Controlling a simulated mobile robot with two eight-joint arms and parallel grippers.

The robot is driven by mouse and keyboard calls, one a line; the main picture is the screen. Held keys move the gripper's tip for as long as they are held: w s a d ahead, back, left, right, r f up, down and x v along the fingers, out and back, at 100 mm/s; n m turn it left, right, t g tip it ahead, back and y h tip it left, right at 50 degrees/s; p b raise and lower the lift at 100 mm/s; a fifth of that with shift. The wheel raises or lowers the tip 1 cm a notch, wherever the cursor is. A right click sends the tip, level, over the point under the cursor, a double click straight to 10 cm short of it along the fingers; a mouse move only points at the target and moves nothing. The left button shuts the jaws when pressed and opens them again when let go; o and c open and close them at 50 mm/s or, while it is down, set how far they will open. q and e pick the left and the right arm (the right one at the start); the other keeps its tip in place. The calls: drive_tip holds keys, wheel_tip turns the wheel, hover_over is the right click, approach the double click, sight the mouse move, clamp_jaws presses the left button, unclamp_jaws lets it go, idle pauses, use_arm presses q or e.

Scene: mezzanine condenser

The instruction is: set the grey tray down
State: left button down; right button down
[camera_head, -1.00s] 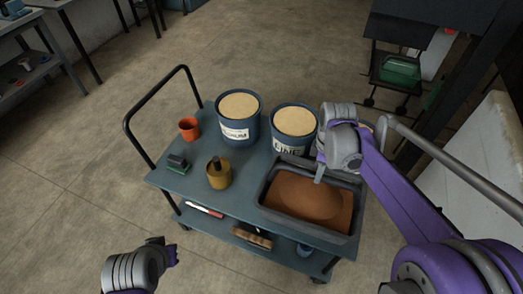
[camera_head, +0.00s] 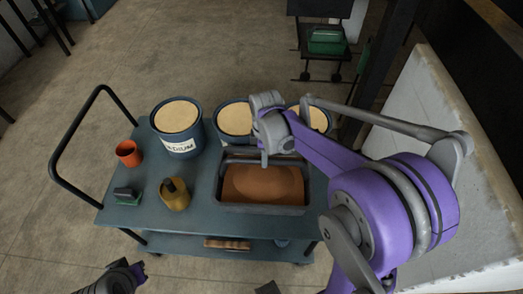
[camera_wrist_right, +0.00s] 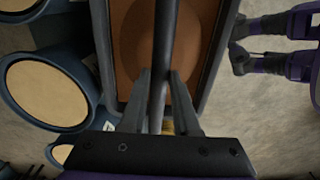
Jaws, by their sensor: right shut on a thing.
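The grey tray (camera_head: 303,211) is a deep dark tub with brown material in it, at the right end of the blue cart top. A dark bar handle (camera_wrist_right: 166,40) spans it. My right gripper (camera_head: 266,160) is above the tray's far side. In the right wrist view its fingers (camera_wrist_right: 160,95) are closed around the bar. I cannot tell whether the tray's bottom touches the cart top. My left gripper (camera_head: 138,271) is low at the front left, apart from the cart; its jaws are too unclear to read.
The blue cart (camera_head: 150,217) also carries several buckets of pale material (camera_head: 178,125), an orange cup (camera_head: 128,154), a mustard pot (camera_head: 174,195) and a green-and-black block (camera_head: 127,196). A brush (camera_head: 227,244) lies on the lower shelf. A pale slab (camera_head: 440,130) stands at right.

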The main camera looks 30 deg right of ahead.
drive_tip(key=shift+w+f, duration=0.1)
drive_tip(key=shift+f, duration=2.55)
drive_tip(key=c, duration=0.7)
unclamp_jaws()
drive_tip(key=shift+o, duration=0.2)
wheel_tip(320, 180, up, 11)
drive_tip(key=shift+r+p, duration=0.1)
drive_tip(key=shift+p, duration=0.25)
drive_tip(key=shift+r, duration=0.2)
drive_tip(key=shift+s+a+r, duration=0.2)
drive_tip(key=shift+s+r, duration=0.05)
drive_tip(key=shift+s, duration=0.05)
drive_tip(key=s+a+f+m+t, duration=0.1)
drive_tip(key=s+a+m+t, duration=0.1)
drive_tip(key=s+m, duration=0.3)
drive_tip(key=s+a+f+m+t, duration=0.1)
drive_tip(key=s+a+m+t, duration=0.2)
drive_tip(key=s, duration=0.6)
drive_tip(key=a+m, duration=0.2)
drive_tip(key=m, duration=0.1)
drive_tip(key=shift+s+f+m+t, duration=0.15)
drive_tip(key=shift+f+m+t, duration=0.05)
drive_tip(key=shift+m+t, duration=0.1)
